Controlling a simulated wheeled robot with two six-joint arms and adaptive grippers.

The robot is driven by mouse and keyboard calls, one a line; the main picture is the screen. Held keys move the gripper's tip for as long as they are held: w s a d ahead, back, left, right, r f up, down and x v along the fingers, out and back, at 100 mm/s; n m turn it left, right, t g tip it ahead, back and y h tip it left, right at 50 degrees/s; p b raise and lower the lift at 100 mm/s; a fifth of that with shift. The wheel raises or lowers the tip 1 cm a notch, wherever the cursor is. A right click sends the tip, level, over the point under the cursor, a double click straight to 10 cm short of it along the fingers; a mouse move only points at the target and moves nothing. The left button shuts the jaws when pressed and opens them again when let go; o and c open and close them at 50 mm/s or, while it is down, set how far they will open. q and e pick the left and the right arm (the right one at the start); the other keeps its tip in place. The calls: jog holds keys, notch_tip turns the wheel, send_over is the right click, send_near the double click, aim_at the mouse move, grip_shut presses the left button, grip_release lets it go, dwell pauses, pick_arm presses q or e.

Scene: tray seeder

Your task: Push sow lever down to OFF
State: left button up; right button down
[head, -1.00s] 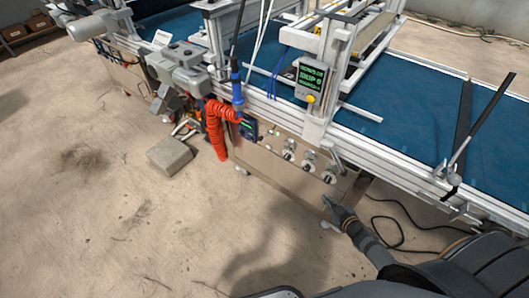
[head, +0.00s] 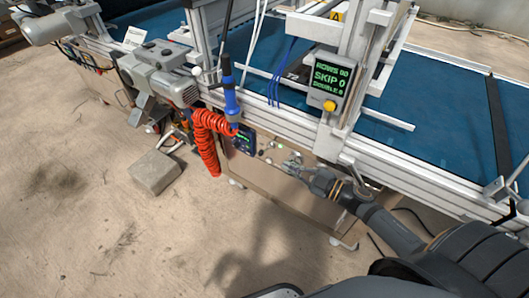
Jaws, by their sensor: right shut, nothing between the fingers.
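My right gripper (head: 291,168) is shut and empty, with its fingertips in front of the tan control panel (head: 288,192) on the side of the seeder. The fingertips overlap the row of lever-like switches; part of one metallic switch (head: 293,157) shows at the tips, and my gripper and forearm hide the others. I cannot read the labels, tell which switch is the sow lever or its position, or tell whether the fingertips touch it. My left gripper is not in view.
A screen (head: 330,78) reading ROWS, SKIP and DOUBLE stands above the panel, with a yellow button (head: 329,106) below it. A red coiled hose (head: 206,140) hangs left of the panel. A grey block (head: 155,172) lies on the open floor.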

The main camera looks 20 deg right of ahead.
aim_at(265, 150)
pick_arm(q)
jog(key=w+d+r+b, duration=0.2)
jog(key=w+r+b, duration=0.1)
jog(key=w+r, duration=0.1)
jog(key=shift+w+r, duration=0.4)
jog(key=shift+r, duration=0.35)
pick_arm(e)
jog(key=w+a+f, duration=0.4)
jog(key=w, duration=0.6)
jog(key=shift+a, duration=0.35)
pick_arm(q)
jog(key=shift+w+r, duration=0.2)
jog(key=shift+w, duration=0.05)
pick_arm(e)
jog(key=shift+a+f+n, duration=0.15)
jog(key=shift+f+n, duration=0.1)
jog(key=shift+n, duration=0.05)
